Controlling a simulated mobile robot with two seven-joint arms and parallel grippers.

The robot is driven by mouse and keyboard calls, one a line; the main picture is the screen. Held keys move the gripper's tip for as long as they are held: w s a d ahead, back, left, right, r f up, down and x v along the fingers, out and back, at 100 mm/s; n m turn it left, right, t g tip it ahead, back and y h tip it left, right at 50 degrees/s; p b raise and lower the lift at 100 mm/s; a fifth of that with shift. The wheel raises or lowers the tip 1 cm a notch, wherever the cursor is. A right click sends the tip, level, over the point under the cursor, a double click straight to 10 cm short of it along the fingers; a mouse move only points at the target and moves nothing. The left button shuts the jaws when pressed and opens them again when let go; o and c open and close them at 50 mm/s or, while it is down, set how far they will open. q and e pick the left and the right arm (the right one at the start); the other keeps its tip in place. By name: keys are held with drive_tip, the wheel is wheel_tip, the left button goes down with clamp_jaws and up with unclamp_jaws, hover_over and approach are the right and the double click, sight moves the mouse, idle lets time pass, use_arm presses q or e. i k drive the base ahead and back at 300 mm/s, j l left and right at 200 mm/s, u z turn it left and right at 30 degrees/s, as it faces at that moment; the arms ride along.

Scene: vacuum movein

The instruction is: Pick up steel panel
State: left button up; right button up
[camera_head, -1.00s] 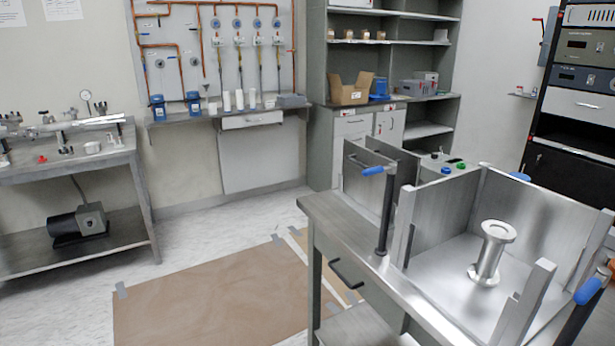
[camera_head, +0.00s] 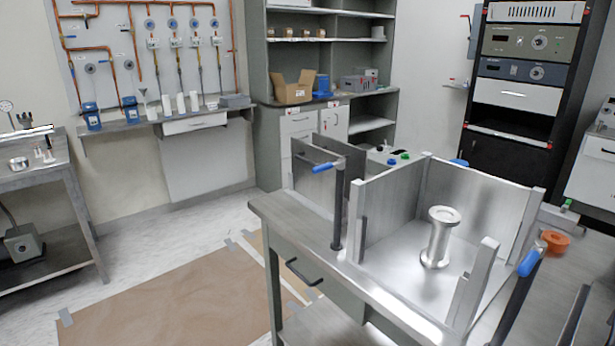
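Several flat steel panels stand upright on the workbench (camera_head: 285,212). One steel panel (camera_head: 315,178) stands at the bench's left rear, with another dark panel edge close behind it. Two more walls, a left panel (camera_head: 390,205) and a back panel (camera_head: 480,205), form an open box around a flanged steel spool (camera_head: 437,238), which stands upright on the box's floor plate. I cannot tell which of these the task names. Neither of my grippers is in view.
Black clamp posts with blue handles stand left (camera_head: 338,205) and right (camera_head: 512,290) of the box. An orange part (camera_head: 556,241) lies at the bench's right. A shelf unit (camera_head: 325,60) and equipment rack (camera_head: 520,90) stand behind. The floor at left is open, with a taped brown sheet (camera_head: 180,300).

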sight(320, 187)
drive_tip(key=k, duration=0.4)
drive_tip(key=k+z, duration=0.15)
drive_tip(key=z, duration=0.25)
drive_tip(key=k+z, duration=0.1)
drive_tip(key=z, duration=1.55)
drive_tip(key=j+z, duration=0.15)
drive_tip(key=j, duration=0.55)
drive_tip(key=k+j, duration=0.1)
drive_tip(key=j, duration=2.25)
